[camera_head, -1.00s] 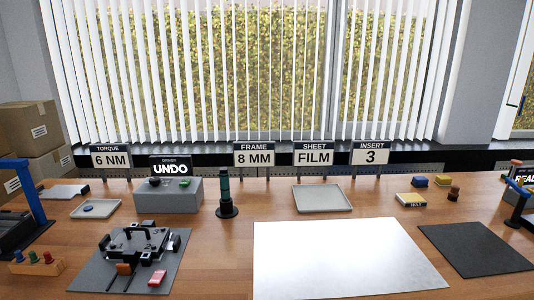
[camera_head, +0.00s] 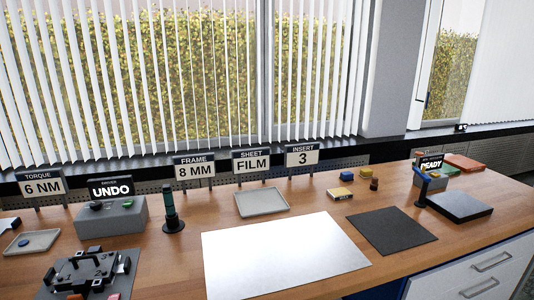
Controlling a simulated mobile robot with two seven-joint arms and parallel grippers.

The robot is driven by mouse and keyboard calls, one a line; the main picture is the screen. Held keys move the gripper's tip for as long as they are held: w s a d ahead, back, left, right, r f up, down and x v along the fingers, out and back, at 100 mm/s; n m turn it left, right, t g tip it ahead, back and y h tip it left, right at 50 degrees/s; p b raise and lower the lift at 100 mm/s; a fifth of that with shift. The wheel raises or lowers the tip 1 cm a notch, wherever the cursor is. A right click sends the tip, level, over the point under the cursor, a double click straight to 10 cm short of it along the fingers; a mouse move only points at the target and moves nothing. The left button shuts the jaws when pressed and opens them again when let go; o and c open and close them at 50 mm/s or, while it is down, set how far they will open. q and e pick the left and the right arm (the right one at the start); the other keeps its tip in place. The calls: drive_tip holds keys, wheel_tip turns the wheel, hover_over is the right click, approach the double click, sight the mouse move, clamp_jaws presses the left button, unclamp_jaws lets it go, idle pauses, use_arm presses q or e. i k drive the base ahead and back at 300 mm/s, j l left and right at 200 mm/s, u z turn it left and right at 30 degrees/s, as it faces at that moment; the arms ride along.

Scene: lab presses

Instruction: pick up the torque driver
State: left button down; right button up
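The likely torque driver (camera_head: 170,207) is a slim upright tool with a dark teal body. It stands on a round black base on the wooden bench, left of centre, just right of the grey box (camera_head: 112,218) with the UNDO display. Nothing touches it from the sides. Neither of my grippers is in view.
A white sheet (camera_head: 285,255) and a dark mat (camera_head: 392,230) lie in front. A grey tray (camera_head: 262,201) is behind them. A fixture (camera_head: 85,272) sits lower left. A press with a blue arm (camera_head: 421,186) and a READY box are at right. Signs line the back.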

sight(167, 192)
drive_tip(key=u, duration=1.35)
drive_tip(key=i+u, duration=0.1)
drive_tip(key=i, duration=0.45)
drive_tip(key=i+l+u, duration=0.15)
drive_tip(key=i, duration=0.4)
drive_tip(key=k+l+z, duration=0.15)
drive_tip(key=z, duration=0.25)
drive_tip(key=k+l+z, duration=0.15)
drive_tip(key=z, duration=0.3)
